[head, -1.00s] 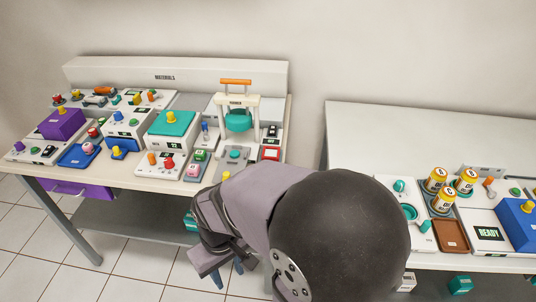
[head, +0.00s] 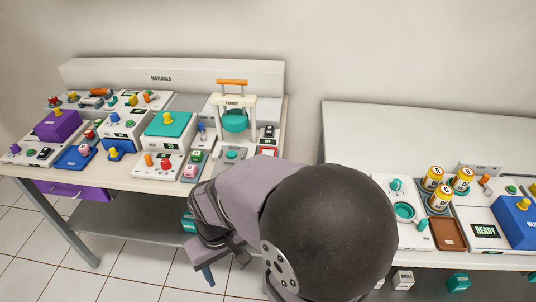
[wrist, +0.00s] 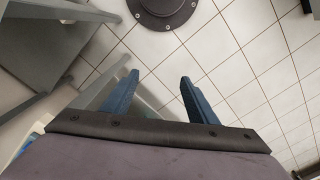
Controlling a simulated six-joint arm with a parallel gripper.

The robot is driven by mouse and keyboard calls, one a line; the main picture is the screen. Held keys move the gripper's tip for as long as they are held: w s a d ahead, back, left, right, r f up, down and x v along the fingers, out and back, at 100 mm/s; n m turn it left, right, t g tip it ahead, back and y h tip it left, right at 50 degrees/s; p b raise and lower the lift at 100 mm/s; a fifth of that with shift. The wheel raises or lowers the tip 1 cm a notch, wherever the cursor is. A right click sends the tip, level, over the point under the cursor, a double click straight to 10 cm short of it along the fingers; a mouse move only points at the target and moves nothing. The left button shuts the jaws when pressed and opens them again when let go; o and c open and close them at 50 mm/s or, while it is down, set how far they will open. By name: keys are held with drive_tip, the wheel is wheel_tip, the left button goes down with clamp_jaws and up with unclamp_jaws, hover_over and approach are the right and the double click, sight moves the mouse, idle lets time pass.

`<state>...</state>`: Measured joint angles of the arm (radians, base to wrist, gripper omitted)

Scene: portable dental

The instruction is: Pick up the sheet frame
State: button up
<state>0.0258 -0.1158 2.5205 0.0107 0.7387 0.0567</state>
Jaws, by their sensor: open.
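I cannot tell for sure which part is the sheet frame. A white forming machine (head: 236,106) stands at the right end of the materials bench, with an orange bar (head: 232,82) on top and a teal rounded part (head: 235,121) between its posts. My gripper (wrist: 159,80) is open and empty, its two blue fingers apart over the floor in the wrist view. In the head view it hangs in front of the bench, below the top's level, well apart from the machine. My own arm hides the bench's front right corner.
The materials bench is crowded with a teal-topped box (head: 168,124), a purple box (head: 58,125) and a blue tray (head: 75,158). A second bench (head: 350,135) at the right holds several yellow-topped jars and a brown tray (head: 446,234). A gap separates the benches.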

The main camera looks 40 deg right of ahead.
drive_tip(key=w+d+r+m+y+p, duration=0.1)
drive_tip(key=w+d+r+m+p, duration=0.1)
drive_tip(key=w+d+m, duration=0.4)
drive_tip(key=w+d+r+m+t+p, duration=0.1)
drive_tip(key=w+d+r+m, duration=0.4)
drive_tip(key=d+m, duration=0.5)
drive_tip(key=w+d+r+m+t+y+p, duration=0.1)
drive_tip(key=w+d+r+m+p, duration=0.2)
drive_tip(key=w+d+m, duration=0.4)
drive_tip(key=shift+w+d+r+m+y, duration=0.15)
drive_tip(key=shift+w+d+r+m, duration=0.15)
drive_tip(key=shift+d, duration=0.2)
drive_tip(key=shift+w+d+r+m+y, duration=0.1)
drive_tip(key=shift+w+d+r+y, duration=0.1)
drive_tip(key=shift+d+r, duration=0.25)
drive_tip(key=m+t+p, duration=0.1)
drive_tip(key=m+p, duration=0.1)
drive_tip(key=p, duration=0.5)
approach(265, 153)
drive_tip(key=shift+r+y, duration=0.1)
drive_tip(key=shift+y, duration=0.15)
drive_tip(key=shift+p+x, duration=0.7)
drive_tip(key=shift+x, duration=1.05)
drive_tip(key=shift+d+p+x, duration=0.15)
drive_tip(key=shift+p+x, duration=0.25)
drive_tip(key=shift+x, duration=0.6)
drive_tip(key=shift+d+p+x, duration=0.1)
drive_tip(key=shift+p+x, duration=0.25)
drive_tip(key=shift+x, duration=0.65)
drive_tip(key=c, duration=0.8)
